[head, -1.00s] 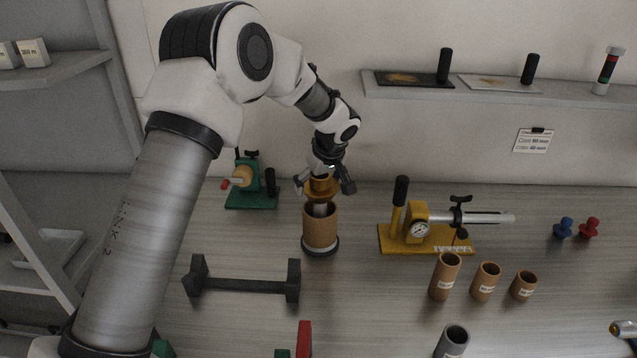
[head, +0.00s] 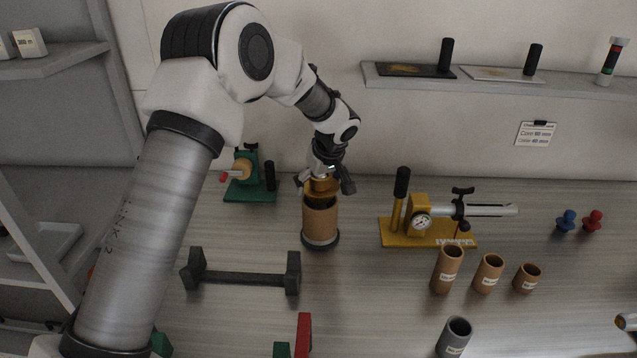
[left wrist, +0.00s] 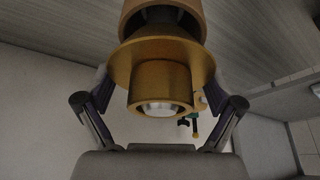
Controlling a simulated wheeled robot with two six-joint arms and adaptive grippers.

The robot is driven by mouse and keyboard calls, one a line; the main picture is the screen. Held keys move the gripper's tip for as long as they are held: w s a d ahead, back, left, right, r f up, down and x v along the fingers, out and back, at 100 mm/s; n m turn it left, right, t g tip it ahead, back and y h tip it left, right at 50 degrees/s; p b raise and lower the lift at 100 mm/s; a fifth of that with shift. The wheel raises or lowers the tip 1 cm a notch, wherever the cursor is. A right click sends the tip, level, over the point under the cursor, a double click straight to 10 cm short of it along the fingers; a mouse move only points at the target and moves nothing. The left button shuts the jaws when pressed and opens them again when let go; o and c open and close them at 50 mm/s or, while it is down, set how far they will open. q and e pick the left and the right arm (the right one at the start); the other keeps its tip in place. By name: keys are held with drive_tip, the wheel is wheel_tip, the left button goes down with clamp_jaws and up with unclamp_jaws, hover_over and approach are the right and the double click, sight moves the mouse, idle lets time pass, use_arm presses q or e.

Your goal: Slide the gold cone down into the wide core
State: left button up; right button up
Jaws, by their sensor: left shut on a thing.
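The gold cone (head: 322,188) is held upright in my left gripper (head: 326,184), directly over the mouth of the wide core (head: 320,224). The core is a brown tube standing on a round black base. Its dark opening shows just below the cone's flange, and the cone's lower part is hidden. In the left wrist view the gold cone (left wrist: 162,82) shows its wide flange and silver-centred hub between my left gripper's fingers (left wrist: 168,98). The brown core rim (left wrist: 190,8) shows beyond the flange, with a dark gap. My right gripper is out of view.
A green fixture (head: 250,190) stands behind left. A yellow gauge stand (head: 420,232) stands to the right. A dark cradle (head: 243,278) lies in front left. Several brown tubes, including a tall one (head: 447,270), and a grey tube (head: 454,338) stand front right.

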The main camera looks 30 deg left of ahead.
use_arm(q)
drive_tip(key=shift+f+b, duration=1.15)
drive_tip(key=shift+f, duration=0.25)
drive_tip(key=o, duration=0.9)
drive_tip(key=shift+r, duration=0.15)
drive_tip(key=v, duration=1.1)
drive_tip(key=shift+d+r, duration=0.15)
drive_tip(key=shift+r, duration=0.25)
